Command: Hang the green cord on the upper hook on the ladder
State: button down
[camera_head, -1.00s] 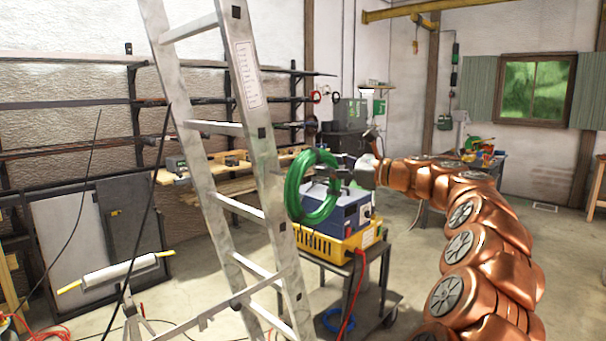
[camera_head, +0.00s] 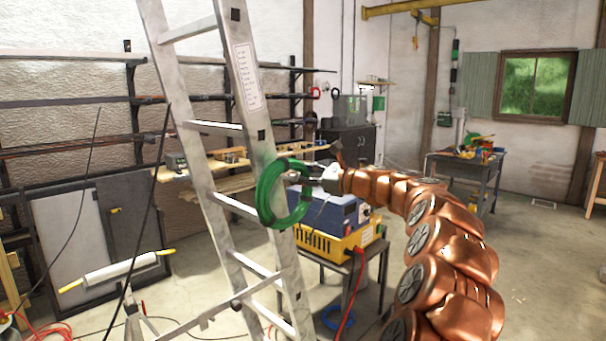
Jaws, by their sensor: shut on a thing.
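The green cord (camera_head: 268,208) is a round coil. It hangs from my gripper (camera_head: 308,170) in front of the right rail of the metal ladder (camera_head: 213,128). My gripper is shut on the coil's upper right part; the fingertips are small and partly hidden by the cord. The coil overlaps the rail in the picture, but I cannot tell whether it touches it. I cannot make out the upper hook on the ladder; the coil covers part of the rail.
A cart with a blue-and-yellow machine (camera_head: 325,243) stands just behind and right of the coil. A wall rack (camera_head: 133,100) with long bars is behind the ladder. A workbench (camera_head: 480,165) stands at the back right. Open floor (camera_head: 540,270) lies at right.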

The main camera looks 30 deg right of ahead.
jog(key=shift+f, duration=0.1)
jog(key=shift+f, duration=0.35)
dwell(0.3)
jog(key=c, duration=0.5)
grip_release()
jog(key=shift+f, duration=0.1)
jog(key=shift+b, duration=0.45)
jog(key=shift+s+d, duration=0.1)
jog(key=shift+s, duration=0.15)
jog(key=b+v, duration=0.2)
jog(key=v, duration=0.5)
jog(key=shift+s, duration=0.2)
